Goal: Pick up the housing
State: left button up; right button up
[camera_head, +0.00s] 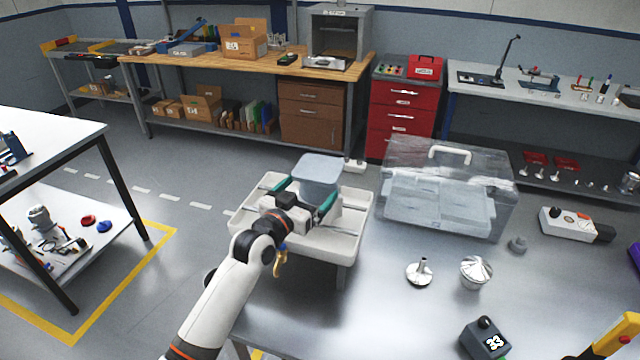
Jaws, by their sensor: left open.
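A pale blue-grey, box-like piece with a flat, wider top (319,168) stands on a white tray-like stand (352,222) at the left end of the metal table; it may be the housing, but I cannot tell for sure. My left gripper (302,194) reaches over the stand from the front. Its green-lined fingers are open, one on each side of the piece's lower part. I cannot tell whether they touch it. Two shiny metal parts, a flanged one with a stem (420,272) and a finned cone (476,272), stand on the table to the right. My right gripper is out of view.
A clear lidded case (450,190) stands right of the stand. A small grey part (517,244), a white-and-black device (575,224), a dark box with a knob (486,338) and a yellow tool (618,335) lie further right. The table's front middle is clear.

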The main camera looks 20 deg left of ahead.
pick_arm(q)
jog(key=p+x, duration=0.1)
jog(key=x, duration=0.3)
jog(key=shift+w, duration=0.1)
jog(key=shift+w+f+p, duration=0.15)
jog(key=shift+w+p, duration=0.15)
jog(key=shift+w, duration=0.05)
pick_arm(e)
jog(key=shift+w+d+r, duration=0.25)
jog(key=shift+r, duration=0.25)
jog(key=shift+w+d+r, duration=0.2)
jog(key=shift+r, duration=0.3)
pick_arm(q)
jog(key=shift+s, duration=0.1)
jog(key=shift+c, duration=1.4)
jog(key=c, duration=1.2)
jog(key=shift+c, duration=0.6)
